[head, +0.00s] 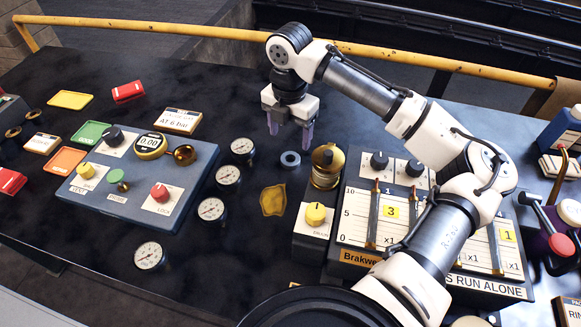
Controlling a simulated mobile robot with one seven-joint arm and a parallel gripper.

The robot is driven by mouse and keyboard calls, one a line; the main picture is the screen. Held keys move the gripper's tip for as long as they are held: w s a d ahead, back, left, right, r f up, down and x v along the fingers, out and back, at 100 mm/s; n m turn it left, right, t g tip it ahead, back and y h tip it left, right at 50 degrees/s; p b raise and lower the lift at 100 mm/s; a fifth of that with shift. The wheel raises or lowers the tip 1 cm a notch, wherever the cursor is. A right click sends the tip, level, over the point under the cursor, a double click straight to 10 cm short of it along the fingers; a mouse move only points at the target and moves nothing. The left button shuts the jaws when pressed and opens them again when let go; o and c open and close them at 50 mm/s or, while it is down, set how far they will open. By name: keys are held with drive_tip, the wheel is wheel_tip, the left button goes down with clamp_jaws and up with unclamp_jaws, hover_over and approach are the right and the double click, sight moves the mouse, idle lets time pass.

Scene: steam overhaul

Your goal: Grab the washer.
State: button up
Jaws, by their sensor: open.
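The washer (290,159) is a small grey ring with a dark hole. It lies flat on the dark table in the head view, right of the round gauges and left of a brass cylinder. My gripper (290,133) points down in the picture just above the washer, with its two purplish fingers apart and nothing between them. The fingertips look clear of the washer. The exact height of the gripper over the table cannot be told from this one view.
A brass cylinder (326,168) stands right of the washer, and a brown-gold patch (273,200) lies below it. Several gauges (242,147) and a blue control box (138,185) are to the left. A slotted panel (352,220) is to the right. A yellow rail (200,33) runs behind.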

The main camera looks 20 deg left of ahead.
sight(291, 161)
drive_tip(key=shift+w+d+f+b, duration=0.1)
drive_tip(key=shift+f+b, duration=1.55)
drive_tip(key=shift+f, duration=0.3)
drive_tip(key=shift+w+d+f+b, duration=0.1)
drive_tip(key=shift+f+b, duration=1.55)
drive_tip(key=shift+f, duration=0.25)
drive_tip(key=shift+r, duration=0.1)
drive_tip(key=shift+a, duration=0.1)
drive_tip(key=c, duration=1.2)
